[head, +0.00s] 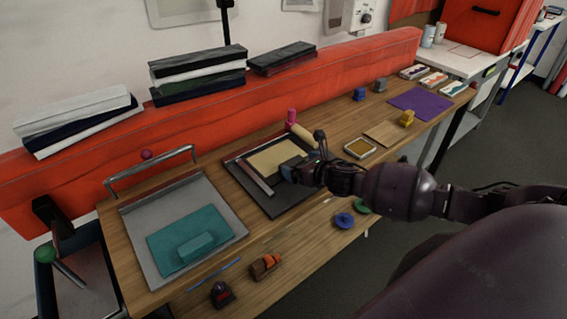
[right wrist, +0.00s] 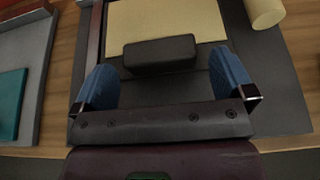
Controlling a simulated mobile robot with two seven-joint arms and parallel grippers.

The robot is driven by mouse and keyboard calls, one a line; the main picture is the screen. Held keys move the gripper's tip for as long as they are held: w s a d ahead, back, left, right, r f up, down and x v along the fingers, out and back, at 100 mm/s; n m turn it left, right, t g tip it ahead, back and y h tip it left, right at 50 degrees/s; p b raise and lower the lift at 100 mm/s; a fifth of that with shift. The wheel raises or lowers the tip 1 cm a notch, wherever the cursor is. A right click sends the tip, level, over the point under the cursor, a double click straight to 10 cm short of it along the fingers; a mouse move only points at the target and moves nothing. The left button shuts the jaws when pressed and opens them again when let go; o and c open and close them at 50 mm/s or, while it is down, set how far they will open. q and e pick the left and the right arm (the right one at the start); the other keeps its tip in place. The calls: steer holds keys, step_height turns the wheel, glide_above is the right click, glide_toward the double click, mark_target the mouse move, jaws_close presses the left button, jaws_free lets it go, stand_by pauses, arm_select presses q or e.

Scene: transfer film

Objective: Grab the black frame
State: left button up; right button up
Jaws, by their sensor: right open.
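The black frame (head: 293,201) is a dark flat board on the wooden table, with a beige sheet (head: 276,157) and a grey bar along its left side. It also fills much of the right wrist view (right wrist: 283,95). My right gripper (head: 291,168) is over it, with blue fingers. In the right wrist view, the fingers (right wrist: 163,64) are open on either side of a black block (right wrist: 160,54), with gaps at both sides. The block stands at the near edge of the sheet; my gripper hides it in the head view. My left gripper is not in view.
A grey tray (head: 224,205) with a teal sheet and block lies to the left. A cream roller (head: 303,134) lies at the frame's far edge. A red padded rail (head: 340,70) runs behind the table. Small toys and discs lie along the front.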

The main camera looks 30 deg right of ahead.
mark_target(291, 161)
steer(key=shift+x, duration=2.85)
steer(key=shift+r, duration=0.1)
steer(key=shift+c, duration=0.3)
steer(key=c, duration=0.6)
steer(key=shift+c, duration=0.2)
steer(key=shift+r, duration=0.15)
